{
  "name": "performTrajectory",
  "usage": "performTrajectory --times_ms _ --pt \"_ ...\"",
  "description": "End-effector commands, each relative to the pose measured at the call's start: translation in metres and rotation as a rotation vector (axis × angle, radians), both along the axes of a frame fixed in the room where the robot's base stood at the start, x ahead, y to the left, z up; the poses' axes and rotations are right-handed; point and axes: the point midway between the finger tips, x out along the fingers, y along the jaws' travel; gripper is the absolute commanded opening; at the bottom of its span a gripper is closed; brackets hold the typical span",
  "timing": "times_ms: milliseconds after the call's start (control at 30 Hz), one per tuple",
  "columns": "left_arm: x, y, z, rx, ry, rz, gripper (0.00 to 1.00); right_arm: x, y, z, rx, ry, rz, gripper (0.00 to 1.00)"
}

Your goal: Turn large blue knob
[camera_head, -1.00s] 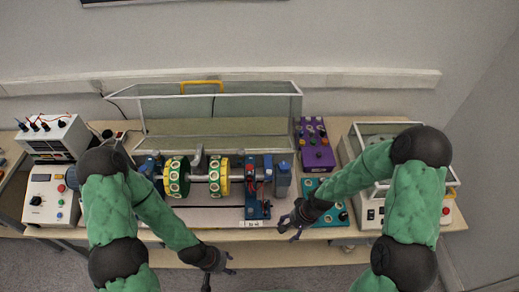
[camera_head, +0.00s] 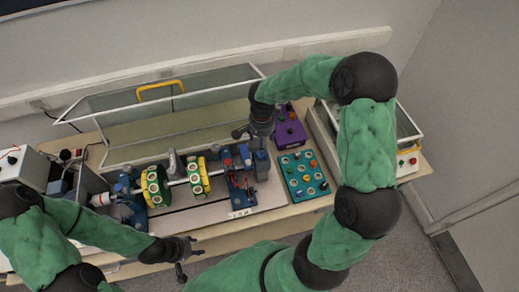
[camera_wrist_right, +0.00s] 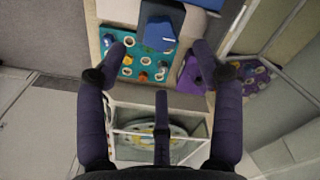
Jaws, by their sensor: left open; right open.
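A large blue faceted knob (camera_wrist_right: 160,33) shows in the right wrist view, on top of a dark slate-blue block (camera_wrist_right: 155,12). In the head view this block (camera_head: 262,166) stands at the right end of the shaft rig, and my right gripper partly hides its top. My right gripper (camera_head: 254,136) is open, with its fingers pointing down near the block. In the wrist view its fingers (camera_wrist_right: 161,58) are spread on either side below the knob, apart from it and empty. My left gripper (camera_head: 187,258) is open and empty in front of the table's front edge.
A teal panel (camera_head: 302,172) with several knobs lies right of the rig, with a purple box (camera_head: 289,131) behind it. Green-and-yellow discs (camera_head: 155,187) sit on the shaft. A clear guard with a yellow handle (camera_head: 160,86) stands behind.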

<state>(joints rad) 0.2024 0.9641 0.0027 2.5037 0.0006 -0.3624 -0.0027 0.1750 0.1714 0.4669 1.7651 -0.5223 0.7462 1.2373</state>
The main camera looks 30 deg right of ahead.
Motion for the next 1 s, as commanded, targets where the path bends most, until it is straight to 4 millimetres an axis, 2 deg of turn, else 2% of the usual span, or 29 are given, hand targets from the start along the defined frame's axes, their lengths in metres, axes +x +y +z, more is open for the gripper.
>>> performTrajectory --times_ms 200,400,567,833,1000 --pt "0.000 0.000 0.002 0.000 -0.001 0.000 0.47 -0.001 0.000 -0.040 0.001 0.004 0.002 0.67" --pt "0.000 0.000 0.002 0.000 -0.001 0.000 0.47 0.000 0.000 -0.062 0.001 0.001 0.001 0.67" --pt "0.000 0.000 0.003 0.000 -0.001 0.000 0.47 0.000 0.000 -0.070 0.001 -0.001 0.002 0.67" --pt "0.001 0.000 0.003 0.000 -0.001 0.000 0.47 0.000 0.000 -0.070 0.001 -0.002 0.002 0.67" --pt "0.000 0.000 0.003 0.000 -0.001 0.000 0.47 0.000 0.000 -0.070 0.001 -0.001 0.002 0.19"
